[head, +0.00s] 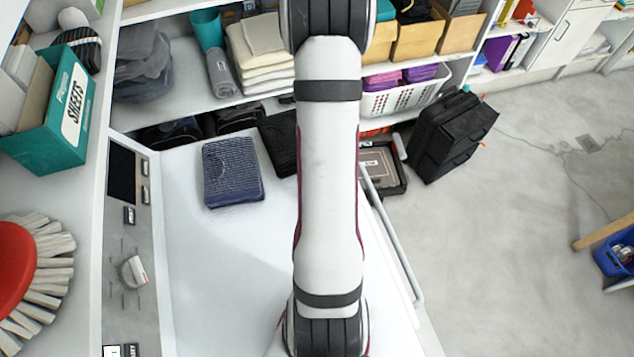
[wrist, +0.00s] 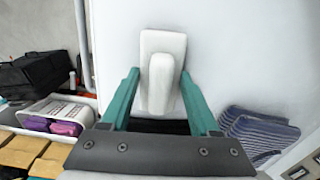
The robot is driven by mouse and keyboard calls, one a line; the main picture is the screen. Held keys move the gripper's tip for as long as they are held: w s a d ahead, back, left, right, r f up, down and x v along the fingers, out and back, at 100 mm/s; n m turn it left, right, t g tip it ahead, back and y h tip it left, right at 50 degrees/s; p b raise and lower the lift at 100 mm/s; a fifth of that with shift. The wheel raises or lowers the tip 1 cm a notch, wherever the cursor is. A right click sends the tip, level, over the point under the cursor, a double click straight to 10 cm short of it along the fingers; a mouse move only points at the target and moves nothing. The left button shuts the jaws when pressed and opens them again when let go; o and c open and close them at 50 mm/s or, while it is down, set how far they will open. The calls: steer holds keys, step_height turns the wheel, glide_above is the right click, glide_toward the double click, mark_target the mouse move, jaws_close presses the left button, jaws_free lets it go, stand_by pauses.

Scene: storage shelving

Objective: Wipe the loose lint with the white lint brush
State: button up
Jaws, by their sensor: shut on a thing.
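The white lint brush (wrist: 162,48) shows in the wrist view between the two teal fingers of my gripper (wrist: 160,75). My gripper is shut on it, with its pale handle pointing back toward the palm and its broad head beyond the fingertips. Behind it is the white work surface (wrist: 225,50). In the head view, my own arm hides the gripper and brush. The white work surface (head: 215,255) shows left of the arm. I cannot clearly make out any loose lint in either view.
A folded dark blue ribbed cloth (head: 232,172) lies on the surface; it also shows in the wrist view (wrist: 258,132). A grey panel with small items (head: 132,245) borders the left side. A metal rail (head: 392,240) runs along the right edge. Shelves with towels (head: 262,60) stand behind.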

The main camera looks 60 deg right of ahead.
steer(key=shift+s+a, duration=1.3)
steer(key=shift+a, duration=0.05)
steer(key=shift+s+a+f, duration=0.1)
steer(key=shift+s+a, duration=1.1)
steer(key=shift+w+a, duration=0.3)
steer(key=shift+a, duration=0.05)
steer(key=shift+w, duration=0.2)
steer(key=shift+w+d, duration=3.6)
steer(key=shift+w, duration=0.05)
steer(key=shift+s+a, duration=1.3)
steer(key=shift+s+a+f, duration=0.1)
steer(key=shift+s+a, duration=1.15)
steer(key=shift+a, duration=0.05)
steer(key=shift+c, duration=0.6)
steer(key=shift+s+a, duration=1.1)
steer(key=shift+s, duration=0.05)
